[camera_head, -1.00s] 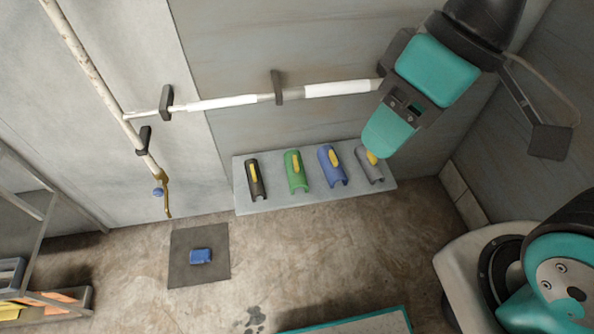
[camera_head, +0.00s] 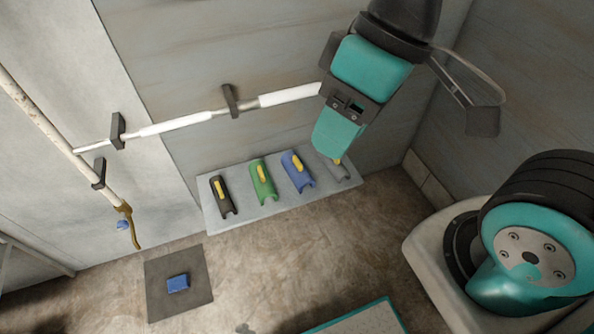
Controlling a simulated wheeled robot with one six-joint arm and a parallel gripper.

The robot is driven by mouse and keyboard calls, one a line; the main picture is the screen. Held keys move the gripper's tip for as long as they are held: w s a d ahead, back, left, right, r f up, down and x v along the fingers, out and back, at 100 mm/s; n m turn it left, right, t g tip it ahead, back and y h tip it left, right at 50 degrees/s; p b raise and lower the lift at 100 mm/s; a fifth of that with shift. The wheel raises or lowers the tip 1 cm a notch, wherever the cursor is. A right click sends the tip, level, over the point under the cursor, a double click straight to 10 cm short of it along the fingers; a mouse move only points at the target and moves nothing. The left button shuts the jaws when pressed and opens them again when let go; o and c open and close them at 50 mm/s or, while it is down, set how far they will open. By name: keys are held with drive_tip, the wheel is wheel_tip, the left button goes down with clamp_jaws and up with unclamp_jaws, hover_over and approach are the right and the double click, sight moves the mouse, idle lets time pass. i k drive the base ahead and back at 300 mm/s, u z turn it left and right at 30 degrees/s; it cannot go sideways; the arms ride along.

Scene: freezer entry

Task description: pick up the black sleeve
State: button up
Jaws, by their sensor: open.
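The black sleeve (camera_head: 222,196) is a dark half-pipe with a yellow grip on top. It lies at the left end of a row of sleeves on a pale grey shelf (camera_head: 268,219). My gripper (camera_head: 337,140) is teal and hangs over the right end of the row, partly covering the grey sleeve (camera_head: 336,170). It is well to the right of the black sleeve, with the green and blue sleeves between. The gripper is open, though its fingertips overlap in this view. I see nothing held in it.
The green sleeve (camera_head: 263,181) and blue sleeve (camera_head: 297,171) lie beside the black one. A white-wrapped pipe (camera_head: 180,124) runs along the wall above the shelf on brackets. A blue block (camera_head: 178,283) lies on a dark floor mat (camera_head: 156,303). The floor between is clear.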

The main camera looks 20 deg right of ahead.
sight(225, 205)
drive_tip(key=u, duration=1.75)
drive_tip(key=i, duration=0.95)
drive_tip(key=z, duration=1.75)
